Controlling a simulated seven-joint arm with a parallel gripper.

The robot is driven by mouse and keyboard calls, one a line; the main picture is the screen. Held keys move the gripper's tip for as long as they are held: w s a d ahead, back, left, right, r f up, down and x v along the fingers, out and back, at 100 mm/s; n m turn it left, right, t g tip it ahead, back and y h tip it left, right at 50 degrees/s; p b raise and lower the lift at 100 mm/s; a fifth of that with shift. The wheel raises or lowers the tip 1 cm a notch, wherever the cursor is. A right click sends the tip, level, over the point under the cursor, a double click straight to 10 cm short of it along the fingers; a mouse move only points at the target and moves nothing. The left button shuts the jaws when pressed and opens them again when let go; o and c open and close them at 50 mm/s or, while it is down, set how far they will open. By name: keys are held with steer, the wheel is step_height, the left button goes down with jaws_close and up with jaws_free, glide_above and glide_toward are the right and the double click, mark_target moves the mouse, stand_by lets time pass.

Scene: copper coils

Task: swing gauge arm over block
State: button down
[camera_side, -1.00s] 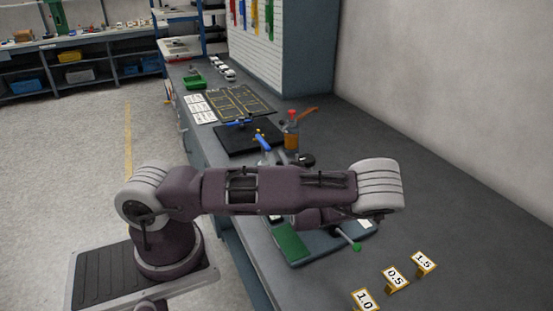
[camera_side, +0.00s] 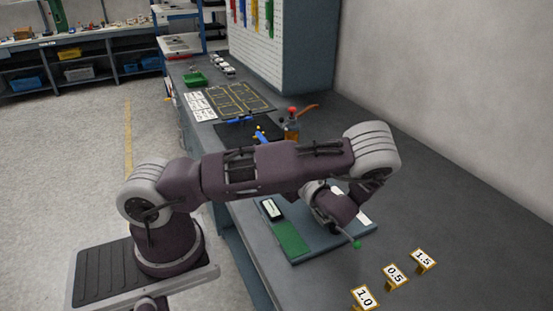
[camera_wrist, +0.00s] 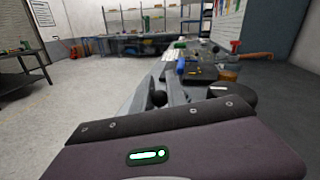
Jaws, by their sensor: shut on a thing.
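The fixture's blue-grey plate (camera_side: 325,240) lies on the bench under my wrist in the side view. It bears a green pad (camera_side: 291,239) and a dark block-like piece with a pale face (camera_side: 272,208). A thin rod with a green tip (camera_side: 357,244) sticks out at its front right; I cannot tell whether it is the gauge arm. In the wrist view, my gripper (camera_wrist: 160,97) shows grey finger shapes around a black round knob (camera_wrist: 158,98), and is shut on it. My wrist hides the fingertips and their contact in the side view.
An amber bottle with a red cap (camera_side: 292,125) stands behind the plate, near a wooden-handled tool (camera_side: 308,108). A dark mat (camera_side: 235,131) with blue-handled items lies further back. Number stands (camera_side: 395,277) are at front right.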

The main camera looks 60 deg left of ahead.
steer(key=c, duration=1.3)
jaws_free()
steer(key=shift+c, duration=0.2)
steer(key=d, duration=0.2)
steer(key=d+r, duration=0.1)
steer(key=shift+w+d, duration=0.1)
steer(key=shift+w, duration=0.3)
step_height(320, 180, up, 6)
steer(key=shift+s+r, duration=0.1)
steer(key=shift+c, duration=0.2)
